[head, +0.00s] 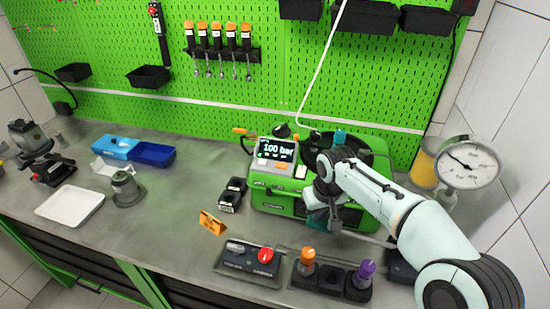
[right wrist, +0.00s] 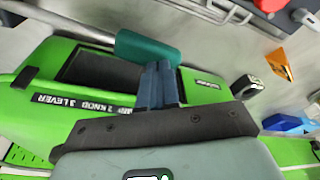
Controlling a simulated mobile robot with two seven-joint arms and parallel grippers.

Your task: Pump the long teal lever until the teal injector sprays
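The long lever's teal grip (right wrist: 148,48) lies across the right wrist view, with its metal rod (right wrist: 62,22) running off to the left. In the head view the teal grip (head: 318,221) shows low in front of the green tester, partly hidden by my right gripper (head: 333,222). In the right wrist view my right gripper (right wrist: 158,66) has its two dark blue fingers close together. Their tips are at the grip's edge; I cannot tell whether they touch it. A teal part (head: 340,137), perhaps the injector, shows on top of the tester; no spray is visible. My left gripper is out of view.
The green tester's display (head: 277,150) reads 100 bar. A round gauge (head: 468,162) stands at the right. A red-button control box (head: 252,260) and a holder with orange and purple knobs (head: 331,279) sit in front. An orange sign (head: 212,223) stands left of them.

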